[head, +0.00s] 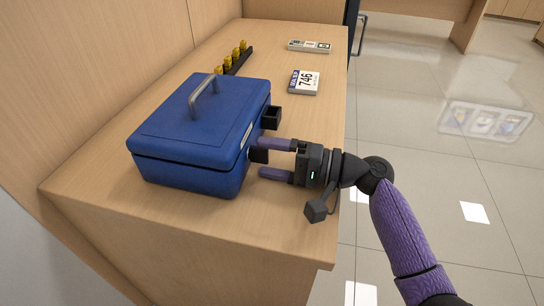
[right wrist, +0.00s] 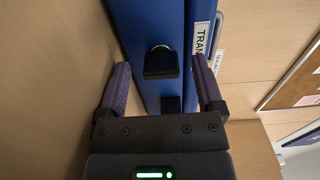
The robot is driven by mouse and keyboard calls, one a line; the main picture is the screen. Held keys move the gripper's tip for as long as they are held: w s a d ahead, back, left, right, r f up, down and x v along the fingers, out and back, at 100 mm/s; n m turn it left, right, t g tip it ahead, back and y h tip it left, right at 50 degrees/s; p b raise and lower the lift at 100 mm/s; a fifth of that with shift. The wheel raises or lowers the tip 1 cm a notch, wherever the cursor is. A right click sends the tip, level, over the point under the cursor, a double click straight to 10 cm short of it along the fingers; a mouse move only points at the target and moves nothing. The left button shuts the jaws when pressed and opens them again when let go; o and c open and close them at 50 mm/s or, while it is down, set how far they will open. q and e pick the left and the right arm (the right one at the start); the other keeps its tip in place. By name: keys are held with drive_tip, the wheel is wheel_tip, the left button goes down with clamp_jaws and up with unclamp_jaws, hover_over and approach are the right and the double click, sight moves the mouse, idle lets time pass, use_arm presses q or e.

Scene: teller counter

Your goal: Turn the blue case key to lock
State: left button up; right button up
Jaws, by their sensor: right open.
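The blue case (head: 190,140) stands on the counter with its lid down and its handle on top. It also shows in the right wrist view (right wrist: 140,25). A black key (head: 259,155) sticks out of its right face. In the right wrist view the key (right wrist: 162,66) has a broad black head by a silvery lock. My right gripper (head: 262,158) is open, its purple fingers on either side of the key head. In the right wrist view a gap shows between the key and each finger (right wrist: 160,64). My left gripper is not in view.
A second black block (head: 272,118) juts from the case's same face, farther back. A black rack with yellow pieces (head: 234,60), a card marked 746 (head: 304,82) and a small grey item (head: 309,46) lie behind. The counter (head: 240,235) in front is clear.

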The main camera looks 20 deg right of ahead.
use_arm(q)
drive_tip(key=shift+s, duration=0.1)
use_arm(e)
drive_tip(key=p+v, duration=0.2)
drive_tip(key=v, duration=0.7)
drive_tip(key=shift+s+d, duration=0.3)
drive_tip(key=shift+d, duration=0.05)
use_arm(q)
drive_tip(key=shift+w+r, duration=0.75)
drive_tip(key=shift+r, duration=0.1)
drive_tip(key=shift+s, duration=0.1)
